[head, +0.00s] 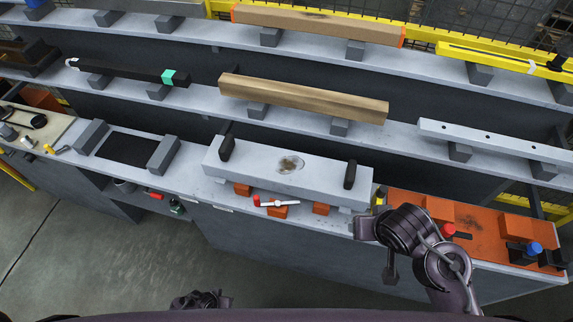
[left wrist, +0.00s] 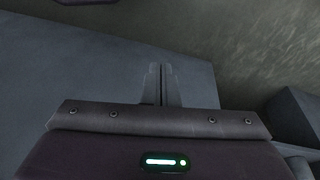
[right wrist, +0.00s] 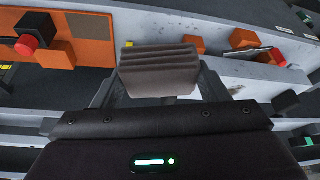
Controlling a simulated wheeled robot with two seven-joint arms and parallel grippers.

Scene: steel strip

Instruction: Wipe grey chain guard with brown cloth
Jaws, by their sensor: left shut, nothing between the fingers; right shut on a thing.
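The guard also shows in the right wrist view (right wrist: 262,76), partly behind the cloth. My right gripper (right wrist: 165,88) is shut on the folded brown cloth (right wrist: 158,68), which hides the fingertips. In the head view my right arm is beside the guard's right end, near the bench's front edge. My left gripper (left wrist: 161,70) is shut and empty, low in front of the bench.
A red-and-white tool (head: 276,203) lies in front of the guard. An orange mat (head: 465,222) with blocks and a blue-capped item (head: 533,249) is at the right. Shelves with long bars (head: 300,98) rise behind. A dark pad (head: 125,148) lies between grey blocks at left.

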